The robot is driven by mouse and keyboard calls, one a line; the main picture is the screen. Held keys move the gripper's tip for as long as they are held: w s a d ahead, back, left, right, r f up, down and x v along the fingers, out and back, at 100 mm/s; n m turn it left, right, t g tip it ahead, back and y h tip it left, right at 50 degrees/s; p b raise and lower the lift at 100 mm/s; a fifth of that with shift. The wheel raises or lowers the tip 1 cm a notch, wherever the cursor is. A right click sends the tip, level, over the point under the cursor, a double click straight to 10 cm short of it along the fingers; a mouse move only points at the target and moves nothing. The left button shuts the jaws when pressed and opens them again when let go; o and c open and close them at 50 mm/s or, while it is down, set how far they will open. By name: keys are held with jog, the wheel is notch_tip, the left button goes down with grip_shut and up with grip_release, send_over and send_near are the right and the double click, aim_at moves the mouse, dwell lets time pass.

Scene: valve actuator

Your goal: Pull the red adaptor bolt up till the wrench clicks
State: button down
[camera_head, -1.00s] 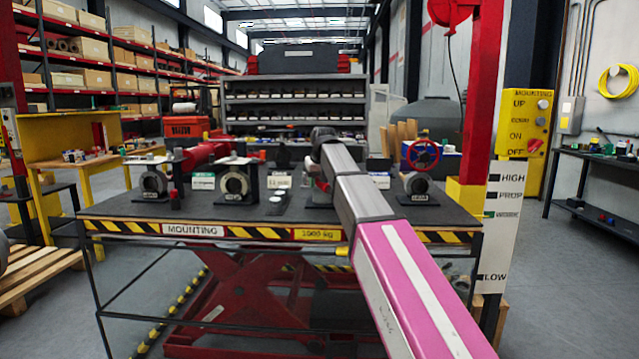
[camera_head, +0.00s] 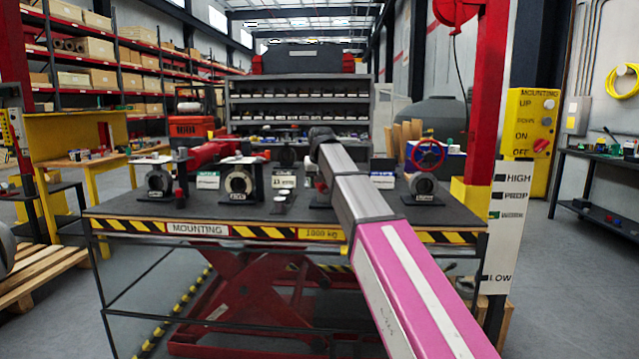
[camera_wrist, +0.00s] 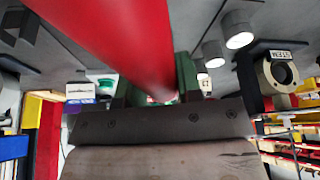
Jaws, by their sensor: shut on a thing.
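A thick red bar (camera_wrist: 120,40) fills the upper left of the wrist view and runs down to my gripper (camera_wrist: 156,90). My gripper's green fingers are shut on this bar, with a finger at either side of its lower end. I cannot tell whether the bar is the adaptor bolt or part of the wrench. The exact contact is hidden by the bar and the gripper body. In the head view my arm reaches over the mounting table (camera_head: 270,231), and its own links hide the gripper. No click or wrench scale can be read.
A red cylinder (camera_head: 212,152) lies at the table's back left, near a ring on a stand (camera_head: 238,183). A red handwheel (camera_head: 428,155) stands at the right. The wrist view shows a ring labelled STEM (camera_wrist: 280,72) and pale cylinders (camera_wrist: 238,32). Free floor lies at the right.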

jog(key=shift+a+m, duration=0.5)
jog(key=shift+a, duration=0.1)
jog(key=shift+a+h, duration=0.2)
jog(key=shift+h, duration=0.1)
jog(key=shift+s+a+m+h, duration=0.1)
jog(key=shift+a+m+h, duration=0.2)
jog(key=shift+a+m, duration=0.75)
jog(key=shift+m, duration=0.25)
jog(key=shift+w+a+m+h, duration=0.2)
jog(key=shift+a+m+h, duration=0.2)
jog(key=shift+a+m, duration=0.5)
jog(key=shift+a, duration=0.25)
jog(key=shift+w+a+r, duration=0.1)
jog(key=shift+a, duration=0.05)
dwell(0.3)
